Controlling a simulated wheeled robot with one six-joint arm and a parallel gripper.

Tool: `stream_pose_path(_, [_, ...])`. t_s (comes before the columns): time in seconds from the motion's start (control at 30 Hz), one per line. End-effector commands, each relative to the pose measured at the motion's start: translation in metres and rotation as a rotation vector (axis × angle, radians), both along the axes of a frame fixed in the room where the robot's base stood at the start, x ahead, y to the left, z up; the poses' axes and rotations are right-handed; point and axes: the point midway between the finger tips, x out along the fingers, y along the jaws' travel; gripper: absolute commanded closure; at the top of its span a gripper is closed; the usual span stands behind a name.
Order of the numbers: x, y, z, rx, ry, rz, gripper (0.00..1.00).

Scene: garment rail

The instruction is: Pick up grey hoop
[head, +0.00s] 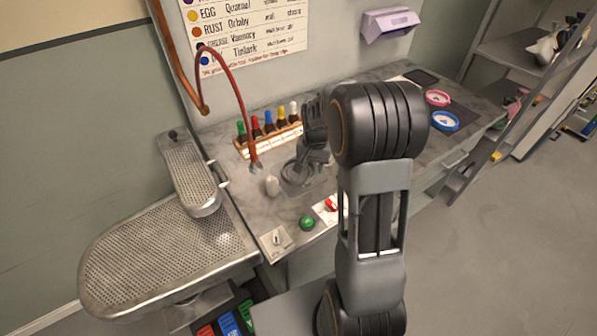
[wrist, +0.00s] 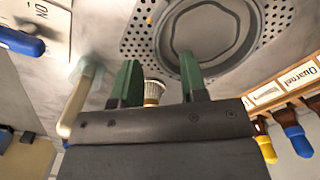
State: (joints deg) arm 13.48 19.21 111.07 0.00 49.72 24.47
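The grey hoop (head: 292,188) lies on the grey worktop, partly hidden below my gripper in the head view. In the wrist view a grey round ring (wrist: 168,38) fills the top, with a perforated band around it. My gripper (wrist: 160,78) is open, its two green fingers apart and pointing toward the ring. A ridged brass-and-white knob (wrist: 153,91) shows between the fingers; I cannot tell whether they touch it. In the head view my gripper (head: 303,170) is just above the hoop.
A rack of coloured bottles (head: 270,138) stands behind my gripper. A green button (head: 307,222) is at the front. A perforated pressing board (head: 165,255) is at left.

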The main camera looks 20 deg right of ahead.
Motion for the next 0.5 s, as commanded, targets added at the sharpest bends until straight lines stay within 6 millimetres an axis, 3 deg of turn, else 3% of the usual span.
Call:
stream_pose_path(0.2, [-0.001,0.001,-0.024,0.000,0.002,0.000,0.60])
stream_pose_path(0.5, [-0.001,0.001,-0.029,0.000,0.000,0.001,0.60])
